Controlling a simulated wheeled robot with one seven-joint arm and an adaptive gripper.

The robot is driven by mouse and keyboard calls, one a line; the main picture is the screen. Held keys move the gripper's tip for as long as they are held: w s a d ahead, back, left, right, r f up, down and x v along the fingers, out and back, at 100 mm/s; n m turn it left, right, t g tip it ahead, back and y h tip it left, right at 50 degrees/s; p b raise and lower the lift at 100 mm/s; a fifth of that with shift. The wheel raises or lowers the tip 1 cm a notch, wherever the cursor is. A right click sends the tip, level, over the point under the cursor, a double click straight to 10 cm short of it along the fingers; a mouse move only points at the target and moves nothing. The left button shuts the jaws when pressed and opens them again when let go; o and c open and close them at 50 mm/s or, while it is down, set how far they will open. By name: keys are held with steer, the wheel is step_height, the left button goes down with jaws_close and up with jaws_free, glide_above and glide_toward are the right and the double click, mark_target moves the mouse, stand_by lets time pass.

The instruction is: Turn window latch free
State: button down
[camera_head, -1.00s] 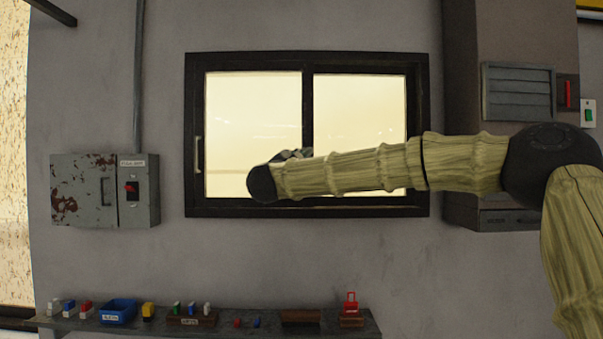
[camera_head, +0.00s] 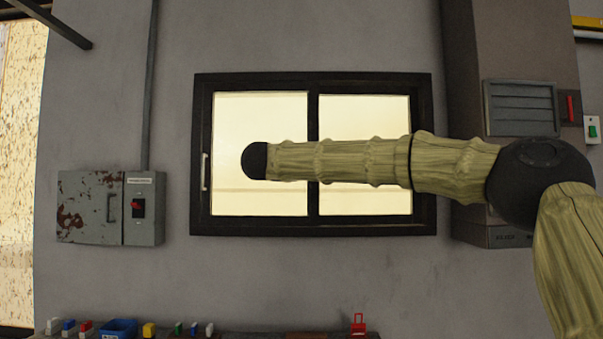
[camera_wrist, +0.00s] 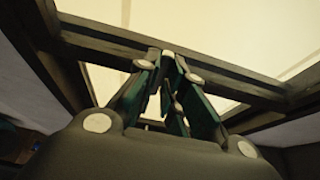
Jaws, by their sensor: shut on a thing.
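The sliding window (camera_head: 314,229) has a dark frame, two bright panes and a middle stile (camera_head: 313,105). A pale upright handle (camera_head: 204,172) is on its left side. My arm crosses in front of the window in the head view, and its dark wrist end hides my gripper there.
A rusty grey electrical box (camera_head: 92,208) with a red switch hangs left of the window. A louvred vent (camera_head: 521,108) and a green switch (camera_head: 592,130) are at the right. A shelf edge with small items, including a blue bin (camera_head: 120,328), runs below.

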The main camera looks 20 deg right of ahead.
stand_by(0.4)
steer(key=c, duration=1.5)
jaws_free()
steer(key=v, duration=1.2)
steer(key=shift+a, duration=0.1)
